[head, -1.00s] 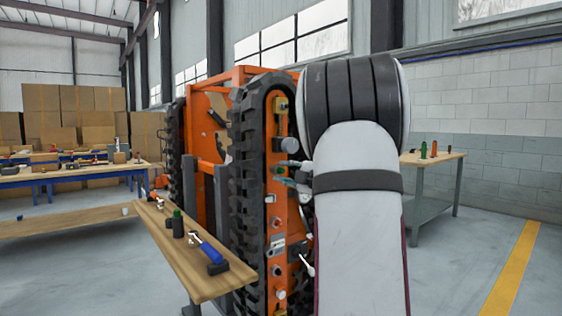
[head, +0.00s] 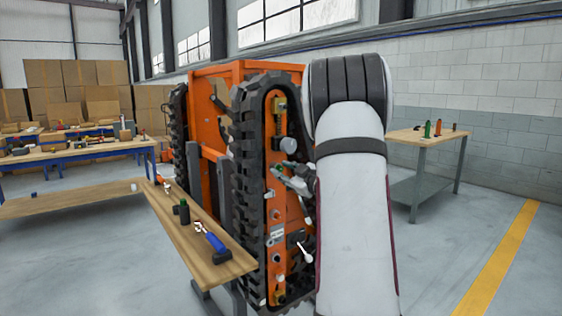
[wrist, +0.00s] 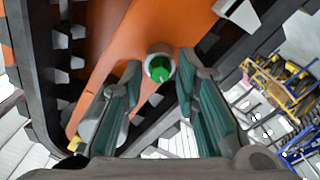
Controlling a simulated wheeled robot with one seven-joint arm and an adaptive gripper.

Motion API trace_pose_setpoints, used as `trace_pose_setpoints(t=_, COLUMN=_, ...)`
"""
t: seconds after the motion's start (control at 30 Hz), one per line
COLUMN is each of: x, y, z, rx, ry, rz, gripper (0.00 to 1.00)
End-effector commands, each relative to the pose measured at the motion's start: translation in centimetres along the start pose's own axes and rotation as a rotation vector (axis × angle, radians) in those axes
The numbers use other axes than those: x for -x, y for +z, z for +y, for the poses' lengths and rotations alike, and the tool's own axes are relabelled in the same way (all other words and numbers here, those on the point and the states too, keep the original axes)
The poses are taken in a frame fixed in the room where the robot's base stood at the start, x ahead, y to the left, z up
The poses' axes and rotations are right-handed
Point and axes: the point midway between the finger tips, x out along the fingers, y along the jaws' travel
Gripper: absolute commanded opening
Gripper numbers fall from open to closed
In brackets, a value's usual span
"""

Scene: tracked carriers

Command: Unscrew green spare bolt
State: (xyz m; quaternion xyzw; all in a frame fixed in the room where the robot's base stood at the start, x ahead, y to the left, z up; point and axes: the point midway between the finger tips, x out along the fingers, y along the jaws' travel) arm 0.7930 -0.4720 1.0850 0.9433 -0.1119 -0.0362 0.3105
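The green spare bolt (wrist: 160,68) shows its green end inside a pale round collar on the orange side plate (wrist: 185,22) of the tracked carrier. My gripper (wrist: 159,75) is open in the wrist view. Its two teal-padded fingers stand on either side of the bolt, with visible gaps, and nothing is held. Whether the fingertips reach past the bolt's end is hard to tell. In the head view my gripper (head: 283,174) is small, at the carrier's orange side plate (head: 282,215) between the track runs, and the bolt is not clearly distinguishable there.
The black track (head: 245,150) borders the side plate closely. A grey knob (head: 288,145) sits just above my gripper. A wooden bench (head: 190,235) with tools stands left of the carrier. Another table (head: 428,136) stands at right. Floor is clear beyond a yellow line (head: 505,265).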

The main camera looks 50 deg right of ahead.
Motion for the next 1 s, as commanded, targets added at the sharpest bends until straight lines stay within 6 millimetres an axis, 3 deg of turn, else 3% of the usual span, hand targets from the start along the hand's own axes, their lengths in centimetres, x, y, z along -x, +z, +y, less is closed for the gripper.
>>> trace_pose_setpoints(t=0.6, x=0.26, y=-0.22, z=0.23, rx=-0.557, ry=-0.001, rz=-0.002, gripper=0.28)
trace_pose_setpoints(t=1.0, x=0.0, y=0.04, z=-0.02, rx=-0.638, ry=0.0, rz=-0.001, gripper=0.28)
